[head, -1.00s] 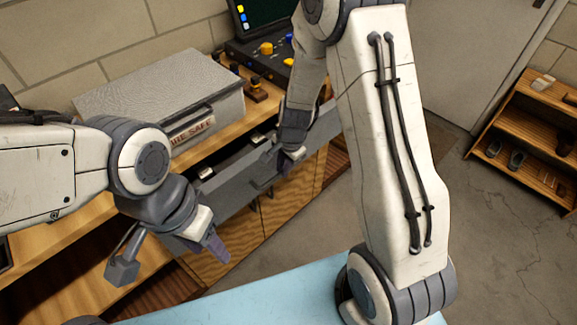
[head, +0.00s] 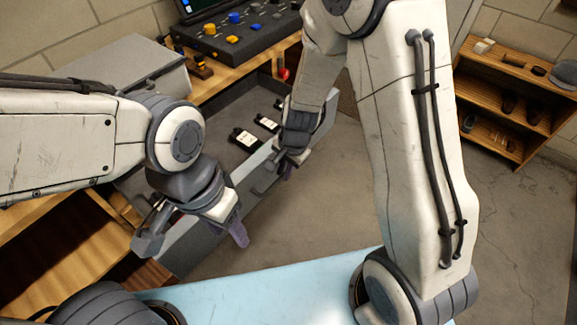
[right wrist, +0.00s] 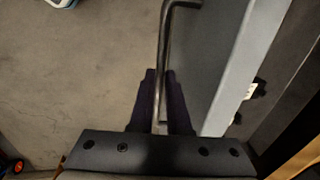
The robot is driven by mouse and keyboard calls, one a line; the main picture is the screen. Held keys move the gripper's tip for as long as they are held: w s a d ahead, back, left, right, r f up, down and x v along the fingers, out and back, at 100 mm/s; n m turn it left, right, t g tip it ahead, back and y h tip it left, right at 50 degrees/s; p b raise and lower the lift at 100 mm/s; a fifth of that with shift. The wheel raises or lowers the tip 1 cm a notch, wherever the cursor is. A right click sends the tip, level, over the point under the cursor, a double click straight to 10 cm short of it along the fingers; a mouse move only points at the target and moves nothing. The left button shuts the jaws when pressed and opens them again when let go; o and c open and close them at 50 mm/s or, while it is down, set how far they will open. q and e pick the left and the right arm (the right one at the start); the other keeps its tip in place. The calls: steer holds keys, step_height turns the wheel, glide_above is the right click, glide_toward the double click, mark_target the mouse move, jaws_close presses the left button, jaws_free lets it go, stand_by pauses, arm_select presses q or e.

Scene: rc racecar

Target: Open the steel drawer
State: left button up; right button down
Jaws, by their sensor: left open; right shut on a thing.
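The steel drawer (head: 262,97) is pulled out from the wooden cabinet, and its grey inside shows in the head view. Black items with white labels (head: 245,139) lie in it, with a small red item (head: 284,73) near its far end. My right gripper (head: 286,170) is at the drawer's front panel. In the right wrist view its two dark fingers (right wrist: 161,100) are shut around the bar handle (right wrist: 166,45), with the drawer front (right wrist: 243,65) just to the right. My left gripper (head: 194,240) is open and empty, in front of the drawer's left part, which it partly hides.
A grey fire safe (head: 120,68) and a control panel with knobs (head: 235,28) stand on the cabinet. A wooden shelf unit (head: 510,110) stands at the right. A light blue surface (head: 270,290) is at the front. The floor between is clear.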

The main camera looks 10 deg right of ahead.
stand_by(0.4)
steer(key=c, duration=0.9)
jaws_free()
steer(key=shift+r, duration=0.1)
steer(key=r+p, duration=0.1)
steer(key=r, duration=0.2)
steer(key=s+d+r+p, duration=0.1)
steer(key=r, duration=0.2)
steer(key=r+p, duration=0.1)
steer(key=r, duration=0.3)
steer(key=shift+s+d+p, duration=0.2)
steer(key=shift+s+p, duration=0.15)
steer(key=shift+p, duration=0.05)
